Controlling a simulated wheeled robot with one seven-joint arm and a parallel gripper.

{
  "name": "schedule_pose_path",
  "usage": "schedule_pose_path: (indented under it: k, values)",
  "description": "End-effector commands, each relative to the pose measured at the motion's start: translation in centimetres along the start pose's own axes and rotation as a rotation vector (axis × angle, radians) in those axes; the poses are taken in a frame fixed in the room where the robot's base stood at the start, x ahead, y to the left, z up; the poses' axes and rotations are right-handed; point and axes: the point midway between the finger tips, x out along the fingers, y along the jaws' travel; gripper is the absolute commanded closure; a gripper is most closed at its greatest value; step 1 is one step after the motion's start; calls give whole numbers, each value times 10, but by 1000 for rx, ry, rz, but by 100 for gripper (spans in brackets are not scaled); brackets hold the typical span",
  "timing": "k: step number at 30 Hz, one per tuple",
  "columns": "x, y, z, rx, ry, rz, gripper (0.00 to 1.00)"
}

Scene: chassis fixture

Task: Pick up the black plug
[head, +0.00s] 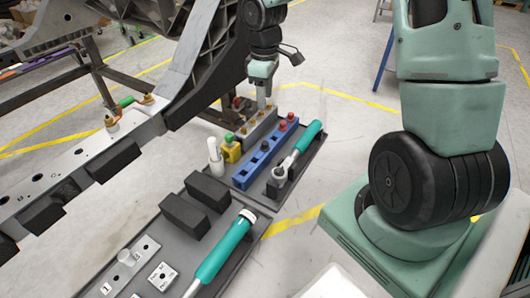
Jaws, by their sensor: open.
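My gripper (262,102) points down at the far end of the trays, above a grey block (258,128) that carries small brass-coloured plugs. The jaws are open, but the fingers are small and I cannot tell whether they touch a plug. Two black blocks (184,214) lie side by side on the near dark tray (151,236), well nearer than my gripper; the second black block (208,191) is just behind the first. I cannot tell for certain which thing is the black plug.
A blue block (252,167) with red plugs stands beside the grey one. A ratchet (304,140) and a teal-handled tool (224,248) lie on the trays. A white cylinder and a yellow piece (231,151) stand nearby. The chassis rail (88,165) runs along the left.

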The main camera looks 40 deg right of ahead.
Motion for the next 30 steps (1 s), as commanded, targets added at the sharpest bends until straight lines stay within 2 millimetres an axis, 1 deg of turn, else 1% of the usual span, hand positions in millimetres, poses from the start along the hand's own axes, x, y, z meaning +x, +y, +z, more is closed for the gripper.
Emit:
schedule_pose_path:
  k: [1, 3, 9, 12, 16, 23, 26, 30]
  values:
    - [13, -2, 0, -1, -2, -5, 53]
    - [28, -2, 0, -3, -3, -4, 53]
    - [70, -3, 0, -1, -2, -4, 53]
    - [88, -3, 0, -1, -2, -4, 53]
    - [103, -3, 0, 0, -1, -2, 53]
    - [114, -4, 1, 0, -1, -2, 53]
    - [126, -7, 2, -1, -1, -3, 53]
    - [148, -11, 5, 0, -2, -4, 53]
